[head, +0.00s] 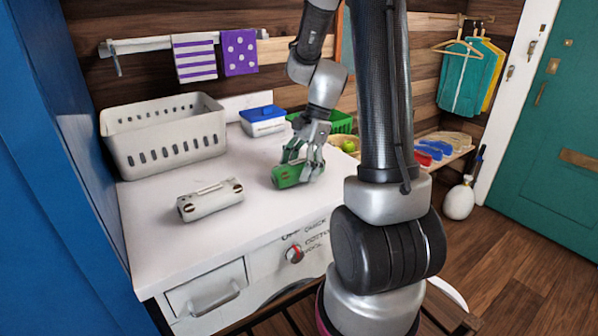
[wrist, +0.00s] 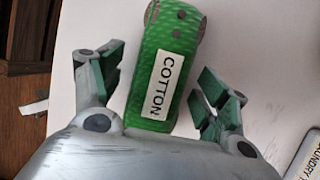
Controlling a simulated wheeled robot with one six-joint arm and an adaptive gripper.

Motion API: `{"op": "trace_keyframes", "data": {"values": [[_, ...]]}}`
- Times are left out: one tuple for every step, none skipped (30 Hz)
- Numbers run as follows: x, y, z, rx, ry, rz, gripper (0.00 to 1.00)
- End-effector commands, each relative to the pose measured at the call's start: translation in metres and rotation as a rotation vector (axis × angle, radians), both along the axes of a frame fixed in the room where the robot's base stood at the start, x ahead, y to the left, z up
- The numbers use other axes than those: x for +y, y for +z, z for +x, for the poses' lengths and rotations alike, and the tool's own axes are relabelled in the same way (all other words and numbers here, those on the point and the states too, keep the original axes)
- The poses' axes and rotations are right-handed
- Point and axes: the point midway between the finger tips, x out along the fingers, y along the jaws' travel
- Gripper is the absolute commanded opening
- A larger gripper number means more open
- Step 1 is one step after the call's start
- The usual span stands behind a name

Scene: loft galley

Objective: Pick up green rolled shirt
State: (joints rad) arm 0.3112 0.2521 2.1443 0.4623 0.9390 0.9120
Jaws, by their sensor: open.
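The green rolled shirt (head: 288,174) lies on the white top of the washing machine. In the wrist view my open gripper (wrist: 160,88) has one finger on each side of the roll, with a gap visible on both sides. The near end of the roll is hidden by the gripper's body.
A white rolled item (head: 210,200) lies to the left on the white machine top (head: 170,245). Behind stand a white basket (head: 165,140), a blue-lidded box (head: 263,120) and a green crate (head: 340,122). The top's front is clear.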

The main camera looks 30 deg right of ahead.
Motion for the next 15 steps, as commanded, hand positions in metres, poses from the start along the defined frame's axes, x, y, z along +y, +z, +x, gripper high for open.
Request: {"op": "trace_keyframes", "data": {"values": [[0.0004,-0.0006,0.0000,0.000,0.001,0.000,0.75],[0.0003,-0.0006,0.0000,0.000,0.001,0.000,0.75],[0.0002,-0.0006,0.0000,0.000,0.001,0.000,0.75],[0.0002,-0.0005,0.0000,0.000,0.001,0.000,0.75],[0.0002,-0.0004,0.0000,0.000,0.001,0.000,0.75],[0.0002,-0.0004,0.0000,0.000,0.001,0.000,0.73],[0.0002,-0.0004,0.0000,0.000,0.001,0.000,0.68],[0.0001,-0.0003,0.0000,0.000,0.001,0.000,0.62],[0.0001,-0.0003,0.0000,0.000,0.001,0.000,0.55],[0.0001,-0.0002,0.0000,0.000,0.001,0.000,0.49],[0.0001,-0.0002,-0.0001,0.000,0.001,0.000,0.44],[0.0001,-0.0002,-0.0001,0.000,0.001,0.000,0.37],[0.0001,-0.0002,-0.0001,0.000,0.001,0.000,0.31],[0.0001,-0.0002,0.0000,0.000,0.001,0.000,0.26],[0.0000,-0.0001,-0.0001,0.000,0.001,0.000,0.23]]}}
